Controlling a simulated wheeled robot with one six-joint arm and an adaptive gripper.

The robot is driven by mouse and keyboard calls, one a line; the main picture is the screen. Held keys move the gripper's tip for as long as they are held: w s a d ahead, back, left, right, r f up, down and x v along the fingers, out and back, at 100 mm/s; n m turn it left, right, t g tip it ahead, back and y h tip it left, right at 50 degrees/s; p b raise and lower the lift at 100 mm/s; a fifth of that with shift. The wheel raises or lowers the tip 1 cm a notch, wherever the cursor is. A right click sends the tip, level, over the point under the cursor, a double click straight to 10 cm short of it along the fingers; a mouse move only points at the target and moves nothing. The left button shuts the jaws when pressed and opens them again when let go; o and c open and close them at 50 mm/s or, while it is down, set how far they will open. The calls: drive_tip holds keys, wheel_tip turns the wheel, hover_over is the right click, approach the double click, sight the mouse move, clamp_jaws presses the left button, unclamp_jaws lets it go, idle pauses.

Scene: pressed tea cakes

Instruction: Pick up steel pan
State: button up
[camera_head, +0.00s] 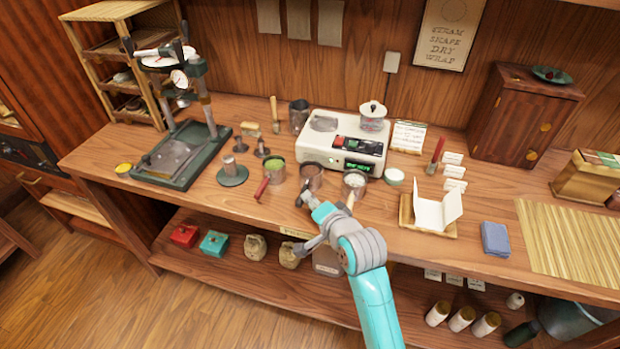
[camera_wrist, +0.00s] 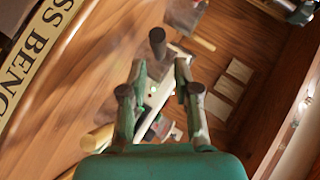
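Several short round metal vessels stand on the bench before the scale. One holds something green (camera_head: 277,168), one looks brownish inside (camera_head: 311,176), and one has pale contents (camera_head: 355,184). A flat round grey plate (camera_head: 323,122) sits on top of the scale. I cannot tell which of these is the steel pan. My gripper (camera_head: 303,196) is low at the bench's front edge, close in front of the brownish vessel in the head view. In the wrist view its fingers (camera_wrist: 158,92) are spread, with a gap between them. A pale strip shows behind that gap; no held object is clear.
The white scale (camera_head: 345,150) stands behind the vessels. A dark green press (camera_head: 180,155) is to the left. An open paper wrapper (camera_head: 437,212) lies on a wooden tray to the right, beside a blue cloth stack (camera_head: 495,239). A shelf runs below the bench.

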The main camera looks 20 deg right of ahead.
sight(303, 190)
drive_tip(key=shift+x, duration=3.65)
drive_tip(key=shift+d, duration=0.2)
clamp_jaws()
